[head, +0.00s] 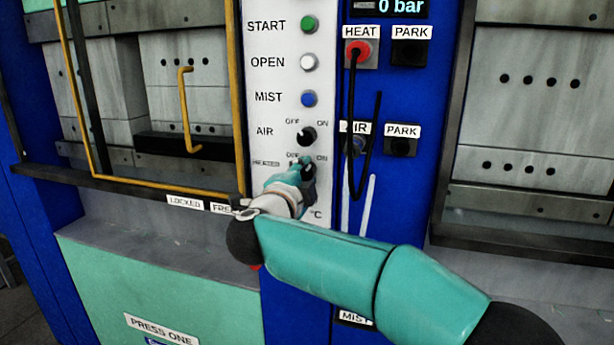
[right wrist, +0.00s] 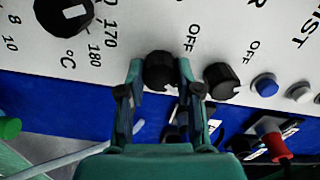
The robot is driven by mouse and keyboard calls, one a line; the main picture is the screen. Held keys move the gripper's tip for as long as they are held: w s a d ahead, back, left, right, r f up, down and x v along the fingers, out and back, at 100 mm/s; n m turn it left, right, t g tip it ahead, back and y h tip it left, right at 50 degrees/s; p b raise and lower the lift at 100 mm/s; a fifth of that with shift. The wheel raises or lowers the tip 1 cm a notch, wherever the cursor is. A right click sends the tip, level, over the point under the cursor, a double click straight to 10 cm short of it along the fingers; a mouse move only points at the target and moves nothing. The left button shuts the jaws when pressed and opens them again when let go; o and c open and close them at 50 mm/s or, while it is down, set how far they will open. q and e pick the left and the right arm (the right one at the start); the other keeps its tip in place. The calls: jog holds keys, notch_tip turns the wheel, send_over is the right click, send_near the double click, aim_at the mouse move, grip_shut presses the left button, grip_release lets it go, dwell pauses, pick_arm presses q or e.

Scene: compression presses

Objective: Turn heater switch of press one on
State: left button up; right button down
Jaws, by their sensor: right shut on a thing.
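The heater switch (right wrist: 160,70) is a round black knob on the white control panel (head: 283,100) of press one, below the black AIR knob (head: 306,136). My right gripper (head: 308,171) is at this knob, its fingers on either side, shut on it. In the head view the gripper and wrist mostly hide the knob, with OFF and ON marks showing just above it. In the right wrist view the knob sits between the two fingertips; which way it points is hard to tell. My left gripper is not in view.
The green START (head: 309,26), white OPEN (head: 308,62) and blue MIST (head: 309,99) buttons sit above. A temperature dial (right wrist: 64,14) lies beside the knob. A black cable hangs from the red HEAT plug (head: 357,52) to the right. A yellow-framed guard (head: 150,187) stands left.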

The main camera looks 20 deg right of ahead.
jog(key=shift+d+f, duration=0.1)
jog(key=shift+f, duration=0.2)
jog(key=c, duration=0.8)
grip_release()
jog(key=shift+s+r, duration=0.1)
jog(key=shift+r, duration=0.1)
jog(key=v, duration=1.2)
